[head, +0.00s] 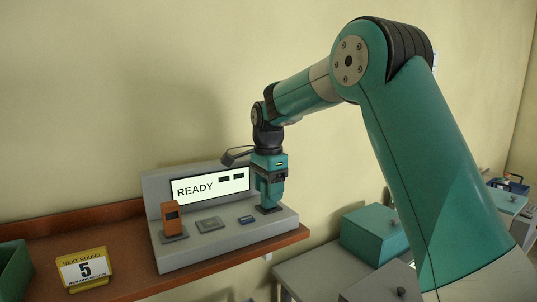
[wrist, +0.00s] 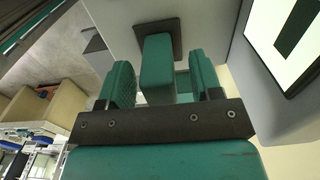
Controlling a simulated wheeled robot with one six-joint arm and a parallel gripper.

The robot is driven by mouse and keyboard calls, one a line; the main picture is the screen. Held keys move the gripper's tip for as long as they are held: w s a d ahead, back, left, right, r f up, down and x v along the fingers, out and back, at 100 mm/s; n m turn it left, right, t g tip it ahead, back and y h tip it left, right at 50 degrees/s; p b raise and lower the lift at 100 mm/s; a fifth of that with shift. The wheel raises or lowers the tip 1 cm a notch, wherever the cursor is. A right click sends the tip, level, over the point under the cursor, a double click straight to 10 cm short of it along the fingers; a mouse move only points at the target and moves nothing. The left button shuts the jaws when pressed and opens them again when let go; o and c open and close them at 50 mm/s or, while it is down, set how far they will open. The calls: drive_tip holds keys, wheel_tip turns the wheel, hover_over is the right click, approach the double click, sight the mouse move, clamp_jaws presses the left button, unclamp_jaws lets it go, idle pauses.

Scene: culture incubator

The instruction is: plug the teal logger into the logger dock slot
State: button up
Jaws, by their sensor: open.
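The teal logger (wrist: 157,68) is a block standing upright in a dark socket (wrist: 168,27) in the wrist view. In the head view this dark socket (head: 270,209) is at the right end of the grey logger dock (head: 185,256). My gripper (wrist: 160,85) is open, with one finger on each side of the logger and visible gaps to it. In the head view my gripper (head: 269,188) points down over the right end of the dock, and the logger can hardly be told apart from the teal fingers. The logger's lower end is hidden in the socket.
An orange logger (head: 170,217) stands in the dock's left socket. The dock's screen (head: 208,186) reads READY. A yellow "5" sign (head: 83,270) and green bin (head: 14,270) stand left on the shelf.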

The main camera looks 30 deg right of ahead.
wheel_tip(320, 180, up, 15)
drive_tip(key=b, duration=0.1)
drive_tip(key=shift+r, duration=0.15)
idle(0.4)
